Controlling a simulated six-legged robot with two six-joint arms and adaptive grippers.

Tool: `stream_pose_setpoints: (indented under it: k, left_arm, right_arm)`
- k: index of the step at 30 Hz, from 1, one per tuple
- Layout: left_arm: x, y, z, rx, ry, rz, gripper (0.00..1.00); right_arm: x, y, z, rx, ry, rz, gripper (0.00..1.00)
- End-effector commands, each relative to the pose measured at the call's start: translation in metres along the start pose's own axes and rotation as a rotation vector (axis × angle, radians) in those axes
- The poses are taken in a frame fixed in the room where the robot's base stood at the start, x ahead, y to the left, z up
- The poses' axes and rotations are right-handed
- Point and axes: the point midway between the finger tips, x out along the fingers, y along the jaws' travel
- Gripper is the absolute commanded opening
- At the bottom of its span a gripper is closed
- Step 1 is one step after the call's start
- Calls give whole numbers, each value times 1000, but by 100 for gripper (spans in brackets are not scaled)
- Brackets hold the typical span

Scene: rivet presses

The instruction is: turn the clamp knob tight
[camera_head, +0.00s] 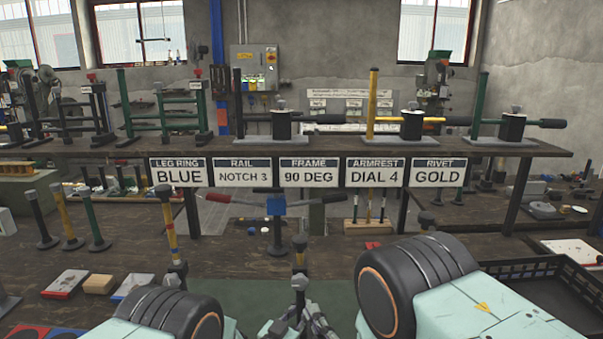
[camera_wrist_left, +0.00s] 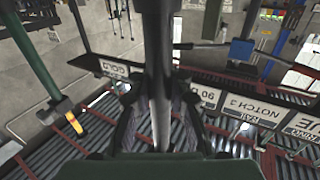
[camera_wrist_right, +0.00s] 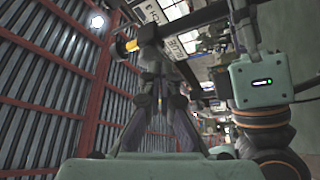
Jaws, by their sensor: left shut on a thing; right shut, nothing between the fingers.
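I cannot surely pick out the clamp knob. Small grey knobs top the black clamp blocks on the shelf, such as the left one (camera_head: 281,104). In the left wrist view my left gripper (camera_wrist_left: 160,92) is shut around a dark grey tube (camera_wrist_left: 158,45). In the right wrist view my right gripper (camera_wrist_right: 160,80) is shut and empty, with a dark bar with a yellow end (camera_wrist_right: 131,45) beyond it.
The raised shelf (camera_head: 90,148) carries frames and clamps above several signs. A red-and-blue rail (camera_head: 235,200) is behind the centre post. Loose posts (camera_head: 68,218) stand at left. A black crate (camera_head: 535,265) is at right. Green mat (camera_head: 235,297) lies in front.

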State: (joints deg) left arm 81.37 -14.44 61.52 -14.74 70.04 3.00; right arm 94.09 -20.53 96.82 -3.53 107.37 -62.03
Motion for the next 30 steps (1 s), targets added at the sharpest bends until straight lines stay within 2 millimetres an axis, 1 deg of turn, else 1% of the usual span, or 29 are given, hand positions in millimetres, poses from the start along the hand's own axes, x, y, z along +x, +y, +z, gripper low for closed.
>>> stream_pose_setpoints:
  k: [3, 7, 17, 24, 27, 30]
  left_arm:
    - [0, 0, 0, 0, 1, -1, 0]
    - [0, -1, 0, 0, 1, -1, 0]
    - [0, -1, -1, 1, 1, -2, 0]
    - [0, -1, -1, 1, 1, -2, 0]
    - [0, -1, -1, 1, 1, -2, 0]
    - [0, -1, -1, 1, 2, -2, 0]
  right_arm:
    - [-11, 0, -6, 0, -1, -2, 0]
    - [-19, 0, -10, 0, -1, -1, 0]
    - [-21, 1, -12, -1, -1, 0, 0]
    - [-27, 25, -17, -3, -2, 2, 0]
    - [-27, 30, -17, -2, -3, 3, 0]
    - [-21, 30, -13, -2, -3, 5, 0]
